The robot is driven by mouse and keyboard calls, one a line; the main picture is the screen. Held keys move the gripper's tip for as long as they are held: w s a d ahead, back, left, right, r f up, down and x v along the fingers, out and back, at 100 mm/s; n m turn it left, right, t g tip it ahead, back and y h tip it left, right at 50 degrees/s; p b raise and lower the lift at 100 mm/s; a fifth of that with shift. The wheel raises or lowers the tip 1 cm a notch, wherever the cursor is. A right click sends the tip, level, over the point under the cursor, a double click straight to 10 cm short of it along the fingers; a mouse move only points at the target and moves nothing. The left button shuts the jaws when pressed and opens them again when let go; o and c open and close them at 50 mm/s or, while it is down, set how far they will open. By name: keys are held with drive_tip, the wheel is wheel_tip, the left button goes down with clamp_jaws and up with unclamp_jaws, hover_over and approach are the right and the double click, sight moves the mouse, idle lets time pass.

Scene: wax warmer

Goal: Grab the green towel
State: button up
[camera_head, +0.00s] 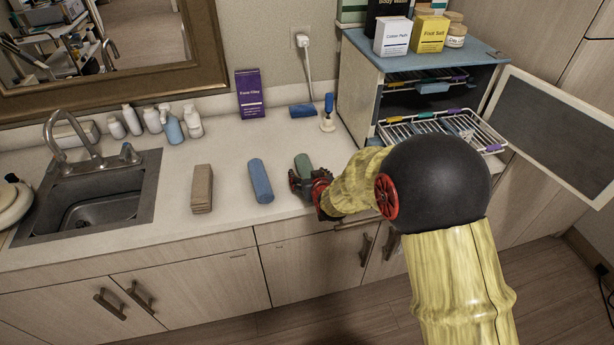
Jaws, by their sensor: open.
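The green towel (303,163) lies on the countertop as a small roll. Its near end is hidden behind my gripper. My gripper (303,183) is at the near end of the towel, low over the counter, with its jaws open. I cannot tell whether the fingers touch the towel or sit around it.
A blue rolled towel (261,181) and a folded tan towel (202,188) lie to the left on the counter (150,230). A blue cabinet with an open door (560,125) and a pulled-out wire rack (440,128) stands to the right. A sink (95,205) is at far left.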

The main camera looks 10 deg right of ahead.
drive_tip(key=shift+c, duration=0.5)
drive_tip(key=c, duration=1.1)
drive_tip(key=shift+c, duration=0.6)
